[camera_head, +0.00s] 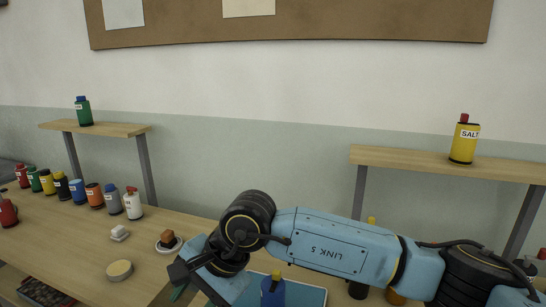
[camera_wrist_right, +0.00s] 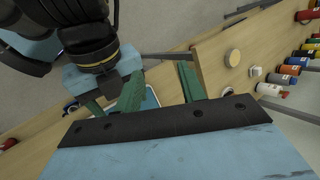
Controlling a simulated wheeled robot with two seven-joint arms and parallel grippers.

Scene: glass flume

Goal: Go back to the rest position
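My right arm comes in from the right in the head view and reaches left across the front of the table. Its blue link marked LINK 5 hangs over the table. My right gripper shows in the right wrist view (camera_wrist_right: 160,88), with two green fingers standing apart and nothing seen between them. In the head view the gripper is at the bottom, partly cut off by the frame's edge. My left gripper is in neither view.
A blue tray (camera_head: 309,297) with a blue bottle (camera_head: 272,291) lies close under my right arm. A round disc (camera_head: 120,270), a white block (camera_head: 119,233) and a brown cube (camera_head: 168,239) on a dish lie left. Several bottles line the back left. Two shelves (camera_head: 95,129) (camera_head: 440,163) each hold a bottle.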

